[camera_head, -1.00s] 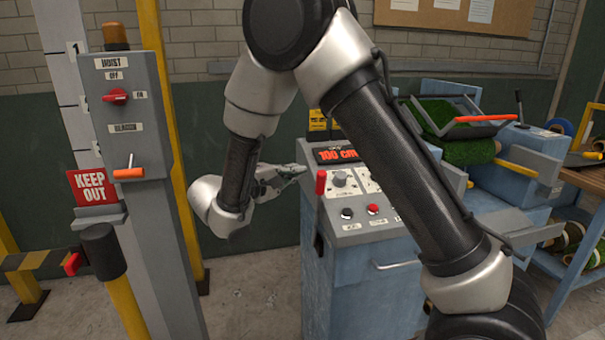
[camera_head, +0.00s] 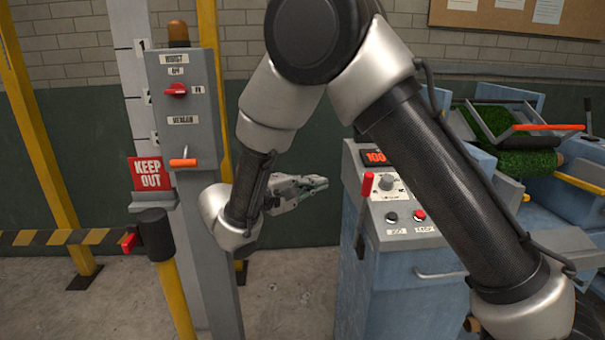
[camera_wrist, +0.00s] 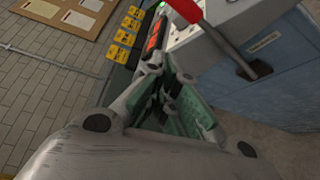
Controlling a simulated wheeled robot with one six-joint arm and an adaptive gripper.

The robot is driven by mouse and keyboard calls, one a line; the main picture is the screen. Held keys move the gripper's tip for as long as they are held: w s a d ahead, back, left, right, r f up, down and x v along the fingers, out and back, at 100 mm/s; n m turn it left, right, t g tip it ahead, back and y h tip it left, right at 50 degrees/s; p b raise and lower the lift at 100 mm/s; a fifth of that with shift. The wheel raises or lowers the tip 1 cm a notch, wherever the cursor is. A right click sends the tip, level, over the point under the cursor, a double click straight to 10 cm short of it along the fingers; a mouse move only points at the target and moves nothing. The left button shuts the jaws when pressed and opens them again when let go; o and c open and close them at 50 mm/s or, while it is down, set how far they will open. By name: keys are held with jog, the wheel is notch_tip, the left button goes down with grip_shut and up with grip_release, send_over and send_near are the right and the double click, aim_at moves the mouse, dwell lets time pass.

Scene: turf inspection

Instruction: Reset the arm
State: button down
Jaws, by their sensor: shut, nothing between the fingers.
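My gripper (camera_head: 322,183) is shut and empty in the head view. It points right, in front of the dark green wall, between the grey hoist post and the blue control console. In the wrist view my gripper's fingers (camera_wrist: 165,75) come together near the console's upper edge, with nothing between them. My arm folds in a high bend across the middle of the head view and hides part of the console.
The blue console (camera_head: 400,290) has a red-handled lever (camera_head: 367,184), a knob and buttons. The hoist post (camera_head: 185,110) has a red switch and an orange lever (camera_head: 183,163). A KEEP OUT sign (camera_head: 150,173) and striped barrier (camera_head: 60,237) stand left. A turf machine (camera_head: 520,140) is at right.

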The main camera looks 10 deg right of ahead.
jog(key=s+d+f+n+g+y, duration=0.1)
jog(key=s+d+f+n+g, duration=0.25)
jog(key=s+f, duration=0.2)
jog(key=s+d+r+m+g+y, duration=0.2)
jog(key=s+d+m+g+y, duration=0.1)
jog(key=s+d+g+y, duration=0.55)
jog(key=s+d+r+m+t+y, duration=0.5)
jog(key=s+d+r+m+t, duration=0.2)
jog(key=s+d+r, duration=0.4)
jog(key=s+d+m, duration=0.1)
jog(key=d, duration=0.2)
jog(key=shift+d, duration=0.35)
jog(key=shift+y, duration=0.25)
